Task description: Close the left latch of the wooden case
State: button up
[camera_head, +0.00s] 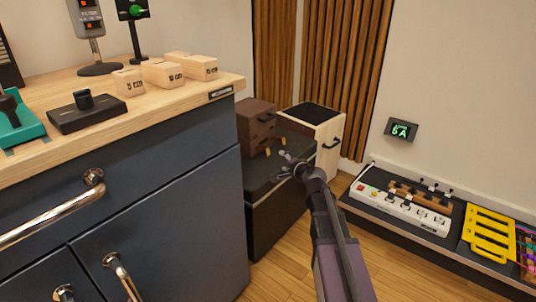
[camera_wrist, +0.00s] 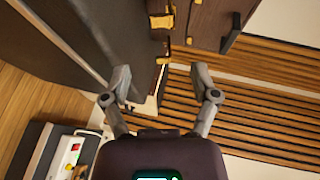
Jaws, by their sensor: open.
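The wooden case (camera_head: 254,120) is a dark brown box on top of a black chest in the head view. Two small brass latches show low on its front, one at the left (camera_head: 268,152) and one at the right (camera_head: 283,141). In the wrist view the case (camera_wrist: 199,22) is at the top, with brass latch parts (camera_wrist: 162,21) along its edge. My gripper (camera_head: 289,166) is in front of the case, over the chest. Its fingers (camera_wrist: 161,82) are spread and empty, apart from the latches. Whether each latch is open cannot be told.
The black chest (camera_head: 270,183) supports the case. A pale wooden box (camera_head: 326,135) with a black top stands behind at right. A dark blue cabinet (camera_head: 150,195) blocks the left side. A low bench with a power strip (camera_head: 400,212) and yellow rack (camera_head: 489,233) is at right.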

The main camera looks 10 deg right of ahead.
aim_at(268, 152)
jog(key=b+x, duration=0.3)
jog(key=x, duration=0.9)
jog(key=shift+w, duration=0.3)
jog(key=c, duration=1.1)
